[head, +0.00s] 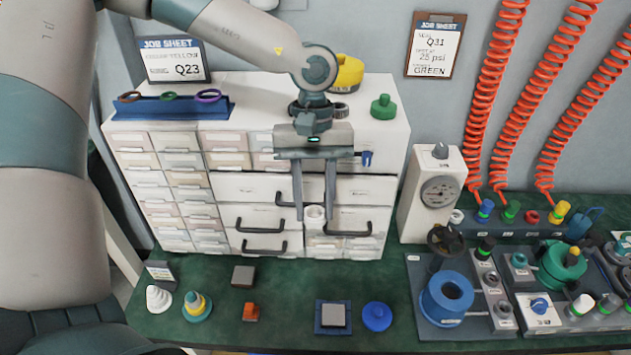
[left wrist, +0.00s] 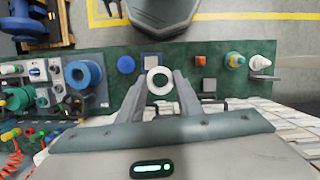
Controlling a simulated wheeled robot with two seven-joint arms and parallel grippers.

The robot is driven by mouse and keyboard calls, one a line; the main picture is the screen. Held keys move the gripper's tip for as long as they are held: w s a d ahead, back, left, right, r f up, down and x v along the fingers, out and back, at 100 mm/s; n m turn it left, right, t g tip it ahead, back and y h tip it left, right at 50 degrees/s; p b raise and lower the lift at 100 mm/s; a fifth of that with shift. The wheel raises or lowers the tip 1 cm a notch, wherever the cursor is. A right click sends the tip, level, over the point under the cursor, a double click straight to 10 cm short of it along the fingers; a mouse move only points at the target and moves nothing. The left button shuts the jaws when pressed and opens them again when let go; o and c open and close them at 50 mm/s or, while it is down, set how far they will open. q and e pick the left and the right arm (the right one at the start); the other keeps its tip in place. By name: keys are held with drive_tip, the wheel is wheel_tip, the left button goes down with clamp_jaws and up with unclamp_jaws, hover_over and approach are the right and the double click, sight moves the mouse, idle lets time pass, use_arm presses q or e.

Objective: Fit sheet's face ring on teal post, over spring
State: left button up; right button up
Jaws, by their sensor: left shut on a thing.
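My left gripper (head: 314,212) points down in front of the drawer cabinet, its two fingers shut on a white ring (head: 315,214). The ring also shows between the fingertips in the left wrist view (left wrist: 159,80), its round hole facing that camera. A job sheet (head: 172,61) reading Q23 stands at the back left; its smaller lines are hard to read. A small teal piece (head: 518,261) sits on a grey block at the right; I cannot tell if it is the teal post, and I make out no spring on it. My right gripper is out of view.
A teal-based yellow cone piece (head: 197,306) and a white stepped cone (head: 158,298) stand at the front left. A blue disc (head: 376,316) lies at the front. A blue ring-shaped fixture (head: 446,298) and a gauge box (head: 434,195) stand right of the cabinet (head: 388,160).

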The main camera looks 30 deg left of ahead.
use_arm(q)
drive_tip(key=s+a+m, duration=0.2)
drive_tip(key=a, duration=1.7)
drive_tip(key=s+a+f+n, duration=0.3)
drive_tip(key=s+a+f, duration=0.25)
drive_tip(key=s, duration=0.25)
drive_tip(key=w+d+f+m, duration=0.1)
drive_tip(key=w+d+f, duration=0.1)
drive_tip(key=d+f, duration=0.65)
drive_tip(key=w+d+r+m+y, duration=0.1)
drive_tip(key=w+d+r+m, duration=0.2)
drive_tip(key=d, duration=0.7)
drive_tip(key=w+d+r+m, duration=0.3)
drive_tip(key=w+d, duration=0.1)
drive_tip(key=d, duration=0.6)
drive_tip(key=shift+d+r+m+g+y, duration=0.2)
drive_tip(key=shift+d+m+g+y, duration=0.1)
drive_tip(key=shift+d+m+y, duration=0.1)
